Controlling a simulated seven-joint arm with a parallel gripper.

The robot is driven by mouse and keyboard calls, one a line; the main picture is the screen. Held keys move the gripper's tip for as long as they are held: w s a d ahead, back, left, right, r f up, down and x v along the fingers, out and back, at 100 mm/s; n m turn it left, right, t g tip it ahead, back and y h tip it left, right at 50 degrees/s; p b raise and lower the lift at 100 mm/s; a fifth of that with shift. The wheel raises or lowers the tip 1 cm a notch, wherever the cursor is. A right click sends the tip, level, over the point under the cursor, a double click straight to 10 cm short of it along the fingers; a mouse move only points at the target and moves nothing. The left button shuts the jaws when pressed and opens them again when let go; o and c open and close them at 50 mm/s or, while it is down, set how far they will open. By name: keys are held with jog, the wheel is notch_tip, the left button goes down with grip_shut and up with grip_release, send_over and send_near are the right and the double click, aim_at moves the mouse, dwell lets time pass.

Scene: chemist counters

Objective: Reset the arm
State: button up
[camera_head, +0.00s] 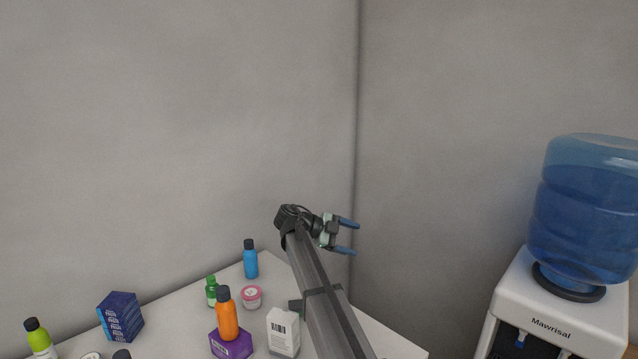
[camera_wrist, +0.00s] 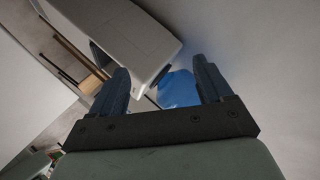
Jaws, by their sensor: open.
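My gripper (camera_head: 347,237) is open and empty, with its two blue fingers spread apart. In the head view it is held up at the end of my arm, above the back right of the white counter, and it points right. In the wrist view, my gripper (camera_wrist: 164,84) shows both fingers with nothing held between them. Beyond the fingers are the white dispenser body and part of the blue bottle.
The counter (camera_head: 180,310) holds an orange bottle (camera_head: 227,318), a purple box (camera_head: 230,344), a white box (camera_head: 283,331), a blue bottle (camera_head: 250,260) and a pink-lidded jar (camera_head: 251,297). A water dispenser (camera_head: 560,310) stands right. Walls close the back corner.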

jog(key=s+d+f+n+g+y, duration=0.2)
jog(key=s+d+f, duration=0.4)
jog(key=d, duration=0.4)
jog(key=s+d+f+n+g+y, duration=0.15)
jog(key=s+d+f, duration=0.25)
jog(key=d+f, duration=0.55)
jog(key=s+d+f+n+g+y, duration=0.1)
jog(key=s+d+f+n+y, duration=0.15)
jog(key=s+d+f, duration=0.55)
jog(key=s+d+f+n+g+y, duration=0.1)
jog(key=s+d+f+g+y, duration=0.25)
jog(key=s, duration=0.65)
jog(key=s+d+f+n+t, duration=0.2)
jog(key=f+n, duration=0.1)
jog(key=f, duration=0.5)
jog(key=s+d+f+n+t, duration=0.1)
jog(key=s+d+f+n, duration=0.2)
jog(key=f, duration=0.6)
jog(key=s+f+n+t, duration=0.2)
jog(key=f+n, duration=0.2)
jog(key=f, duration=0.4)
jog(key=s+a+f+n+y, duration=0.1)
jog(key=s+a+f+n, duration=0.4)
jog(key=s+a+f, duration=0.5)
jog(key=s+a+r+n+g+y, duration=0.1)
jog(key=s+a+g, duration=0.5)
jog(key=s+a, duration=1)
jog(key=shift+s+a+r+n+y, duration=0.3)
jog(key=shift+a+r+n+y, duration=0.1)
jog(key=shift+a+n+y, duration=0.4)
